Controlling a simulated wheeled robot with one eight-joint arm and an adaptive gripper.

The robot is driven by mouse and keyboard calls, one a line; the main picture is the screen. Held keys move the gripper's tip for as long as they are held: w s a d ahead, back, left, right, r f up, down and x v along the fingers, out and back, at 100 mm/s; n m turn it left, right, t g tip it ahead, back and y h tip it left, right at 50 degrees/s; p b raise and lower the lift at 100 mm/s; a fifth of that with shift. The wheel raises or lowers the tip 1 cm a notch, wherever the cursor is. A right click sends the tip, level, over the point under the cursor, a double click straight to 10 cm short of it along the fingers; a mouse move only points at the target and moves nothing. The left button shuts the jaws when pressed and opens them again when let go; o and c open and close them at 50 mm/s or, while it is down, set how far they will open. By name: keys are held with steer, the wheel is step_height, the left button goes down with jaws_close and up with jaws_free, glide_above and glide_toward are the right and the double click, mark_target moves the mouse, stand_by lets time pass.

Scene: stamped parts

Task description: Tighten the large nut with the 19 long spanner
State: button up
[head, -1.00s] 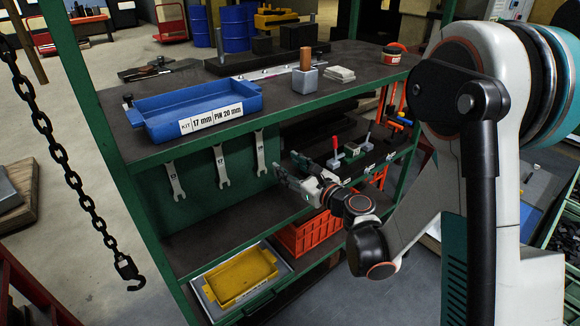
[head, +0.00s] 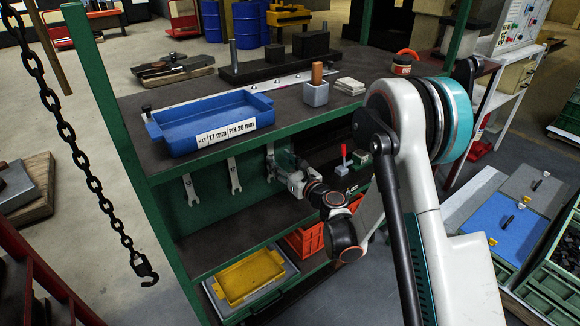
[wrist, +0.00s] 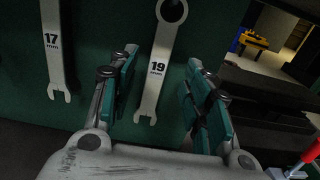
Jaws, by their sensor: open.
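The spanner marked 19 (wrist: 155,75) hangs on the green panel in the wrist view, ring end up and open jaw down. My gripper (wrist: 160,80) is open, with one finger on each side of the 19 spanner's shaft, and no contact shows. In the head view my gripper (head: 279,160) is against the green panel below the shelf top and hides most of the 19 spanner. The spanner marked 17 (wrist: 55,50) hangs to the left; it also shows in the head view (head: 234,175). I cannot make out the large nut.
A further spanner (head: 190,190) hangs at the left. A blue tray (head: 185,143) labelled 17 mm stands on the shelf top above. A red-handled tool (head: 343,160) is right of my gripper. A yellow tray (head: 248,278) sits below. A chain (head: 60,130) hangs at left.

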mark_target(271, 152)
steer(key=shift+b+x, duration=0.3)
steer(key=shift+x, duration=1.65)
jaws_close()
steer(key=shift+s+d+r, duration=0.1)
steer(key=shift+s+r, duration=0.1)
steer(key=shift+r, duration=0.05)
steer(key=shift+s+d+r, duration=0.3)
steer(key=shift+s, duration=0.1)
